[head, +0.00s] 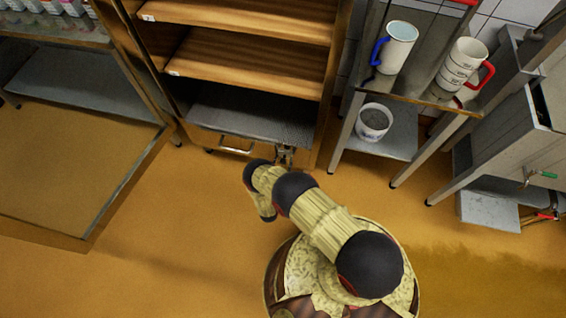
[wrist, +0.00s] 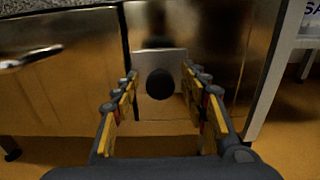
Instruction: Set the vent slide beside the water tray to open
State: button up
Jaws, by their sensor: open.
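The vent slide shows in the wrist view as a pale metal plate (wrist: 160,58) with a round black knob (wrist: 160,84), on the dark lower front of the cabinet. My gripper (wrist: 160,76) is open, with its two yellow and black fingers on either side of the knob in that view. I cannot tell whether they touch it. The water tray (head: 222,142) is a drawer front with a bar handle, left of my gripper in the head view; the handle (wrist: 32,58) also shows at left in the wrist view. In the head view my gripper (head: 285,153) hides most of the slide.
The cabinet (head: 250,50) has wooden shelves above the tray. To its right stands a metal rack (head: 385,140) with mugs and a white bucket (head: 373,122). The floor (head: 180,230) in front is clear.

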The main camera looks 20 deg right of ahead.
jog(key=shift+c, duration=1.4)
jog(key=c, duration=0.7)
grip_shut()
